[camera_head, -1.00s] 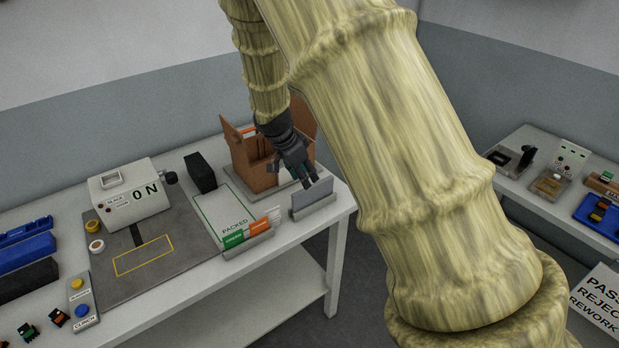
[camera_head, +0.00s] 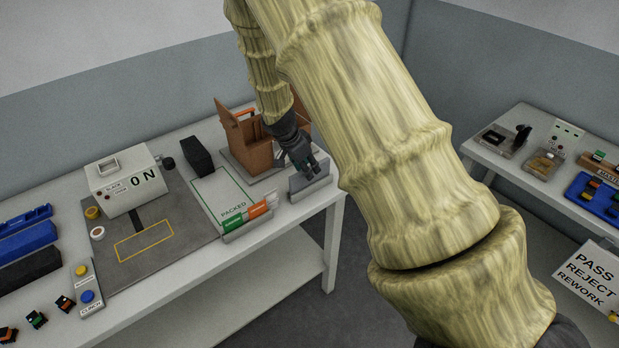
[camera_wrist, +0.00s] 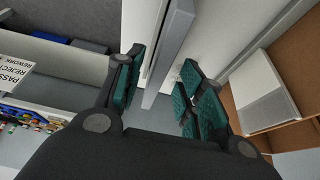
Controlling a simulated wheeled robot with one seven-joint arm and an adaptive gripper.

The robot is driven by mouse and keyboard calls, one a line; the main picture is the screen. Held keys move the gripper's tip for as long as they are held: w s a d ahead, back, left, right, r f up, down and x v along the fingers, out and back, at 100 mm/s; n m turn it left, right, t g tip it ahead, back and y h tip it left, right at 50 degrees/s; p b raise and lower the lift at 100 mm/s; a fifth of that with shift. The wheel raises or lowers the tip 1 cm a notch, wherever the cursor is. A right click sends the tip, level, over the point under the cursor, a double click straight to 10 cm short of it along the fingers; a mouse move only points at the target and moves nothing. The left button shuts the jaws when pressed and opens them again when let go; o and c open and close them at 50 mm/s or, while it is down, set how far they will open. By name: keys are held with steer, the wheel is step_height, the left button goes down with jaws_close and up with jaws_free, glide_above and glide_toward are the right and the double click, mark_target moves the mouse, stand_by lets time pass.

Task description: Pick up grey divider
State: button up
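The grey divider (camera_head: 312,184) is a thin upright plate in a low holder at the right end of the white table. In the wrist view its grey edge (camera_wrist: 168,55) runs down from the top between my fingers. My gripper (camera_head: 305,166) is just above and behind the divider in the head view. In the wrist view my gripper (camera_wrist: 162,92) is open, with green-padded fingers apart on either side of the plate. A gap shows beside the plate, and I cannot tell whether either pad touches it.
An open cardboard box (camera_head: 250,148) stands close behind my gripper. A card holder (camera_head: 247,221) with green and orange cards and the PACKED area (camera_head: 216,190) lie to the left. A black block (camera_head: 197,155) stands farther left. The table's right edge is close.

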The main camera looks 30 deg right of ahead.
steer(key=shift+p+x, duration=0.85)
steer(key=shift+x, duration=1.2)
steer(key=shift+a, duration=0.1)
jaws_close()
